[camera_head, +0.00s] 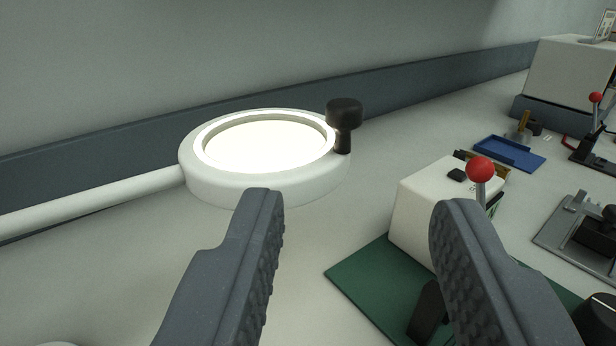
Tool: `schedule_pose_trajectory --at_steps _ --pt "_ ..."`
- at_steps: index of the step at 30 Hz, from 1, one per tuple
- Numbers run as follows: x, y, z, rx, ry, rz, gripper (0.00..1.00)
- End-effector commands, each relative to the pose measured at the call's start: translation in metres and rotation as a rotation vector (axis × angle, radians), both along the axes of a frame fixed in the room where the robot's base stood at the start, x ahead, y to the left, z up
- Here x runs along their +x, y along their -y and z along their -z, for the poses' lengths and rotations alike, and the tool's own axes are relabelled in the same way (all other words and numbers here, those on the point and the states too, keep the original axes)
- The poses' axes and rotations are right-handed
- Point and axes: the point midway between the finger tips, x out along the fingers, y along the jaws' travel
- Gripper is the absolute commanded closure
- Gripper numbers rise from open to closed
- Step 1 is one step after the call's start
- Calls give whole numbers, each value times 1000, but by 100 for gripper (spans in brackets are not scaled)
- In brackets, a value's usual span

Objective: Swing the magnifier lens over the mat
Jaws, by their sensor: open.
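The magnifier lens (265,146) is a bright round disc in a thick white ring (235,187), near the back wall. A white arm (90,203) runs from the ring to the left edge. A black knob (344,121) stands upright on the ring's right side. The green mat (358,273) lies to the right and nearer, partly hidden by a white box and my right finger. The lens is to the left of the mat, not over it. My gripper (358,225) is open, with nothing between its fingers; the knob appears beyond the gap.
A white box (425,212) with a red-ball lever (481,170) stands on the mat. Further right are a blue tray (508,153), a grey plate fixture (575,240) and another red-ball lever (596,98). A large pale box (572,72) stands at the back right. The bench front left is mostly clear.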

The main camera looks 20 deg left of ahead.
Motion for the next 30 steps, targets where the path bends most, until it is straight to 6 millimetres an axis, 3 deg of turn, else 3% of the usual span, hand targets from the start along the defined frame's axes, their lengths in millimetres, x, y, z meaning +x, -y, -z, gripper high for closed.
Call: schedule_pose_trajectory --at_steps 8,30 --pt "13 -5 9 -6 4 8 60" --pt "106 -20 8 -6 5 9 60"
